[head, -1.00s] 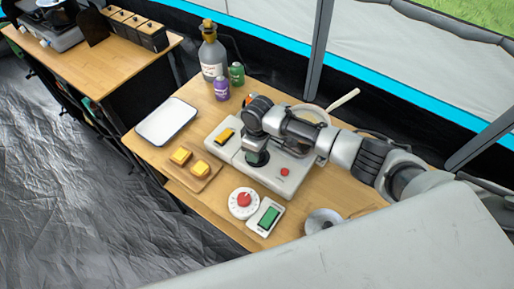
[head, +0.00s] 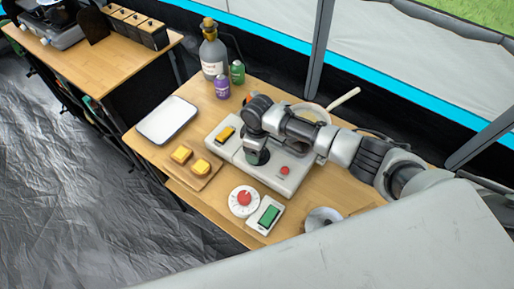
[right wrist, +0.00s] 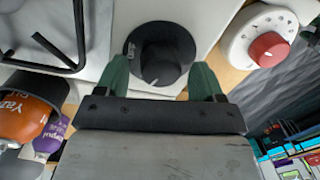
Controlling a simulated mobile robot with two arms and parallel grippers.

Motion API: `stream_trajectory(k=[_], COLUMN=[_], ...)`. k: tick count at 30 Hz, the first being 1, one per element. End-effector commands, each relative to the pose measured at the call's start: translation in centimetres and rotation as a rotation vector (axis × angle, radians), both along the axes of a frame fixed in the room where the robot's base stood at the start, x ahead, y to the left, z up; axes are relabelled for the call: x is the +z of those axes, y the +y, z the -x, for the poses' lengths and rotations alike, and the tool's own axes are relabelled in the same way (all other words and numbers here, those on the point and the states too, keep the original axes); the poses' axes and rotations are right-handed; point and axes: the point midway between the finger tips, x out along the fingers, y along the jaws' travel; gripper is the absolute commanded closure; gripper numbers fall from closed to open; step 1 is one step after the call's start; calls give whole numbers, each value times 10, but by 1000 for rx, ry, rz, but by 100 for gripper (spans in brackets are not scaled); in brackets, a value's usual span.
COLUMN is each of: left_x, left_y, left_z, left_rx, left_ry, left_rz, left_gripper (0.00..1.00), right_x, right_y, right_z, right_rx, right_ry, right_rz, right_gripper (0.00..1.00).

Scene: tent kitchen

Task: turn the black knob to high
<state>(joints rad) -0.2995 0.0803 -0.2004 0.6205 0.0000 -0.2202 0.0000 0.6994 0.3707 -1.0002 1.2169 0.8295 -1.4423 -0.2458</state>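The black knob (right wrist: 160,55) is on the front of the white stove unit (right wrist: 190,15) in the right wrist view. It is round and dark, with a raised grip and a light pointer mark. My right gripper (right wrist: 160,75) has its two green fingers apart, one on each side of the knob. I cannot tell whether they touch it. In the head view my right gripper (head: 257,157) reaches down over the stove unit (head: 284,183) and hides the knob. My left gripper is not in view.
A white dial with a red knob (head: 243,199) and a green-topped device (head: 268,216) lie in front of the stove. A board with yellow pieces (head: 205,178), a white tray (head: 166,121) and bottles (head: 213,55) stand on the left. A pan (head: 312,112) is behind my arm.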

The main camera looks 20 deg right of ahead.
Motion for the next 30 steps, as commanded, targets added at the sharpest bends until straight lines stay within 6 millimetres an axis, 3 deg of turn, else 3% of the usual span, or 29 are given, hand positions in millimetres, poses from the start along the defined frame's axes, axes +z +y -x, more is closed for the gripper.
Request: stream_trajectory(k=[11, 24, 30], left_x=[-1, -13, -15], left_y=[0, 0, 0], left_z=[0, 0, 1], left_rx=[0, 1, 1], left_ry=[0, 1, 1], left_rz=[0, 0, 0], left_gripper=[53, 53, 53], right_x=[8, 88, 106], right_y=[-1, -3, -4], right_z=[-1, -5, -5], right_rx=[0, 1, -1], right_ry=[-1, -3, 0], right_rz=[1, 0, 1], right_gripper=[32, 32, 32])
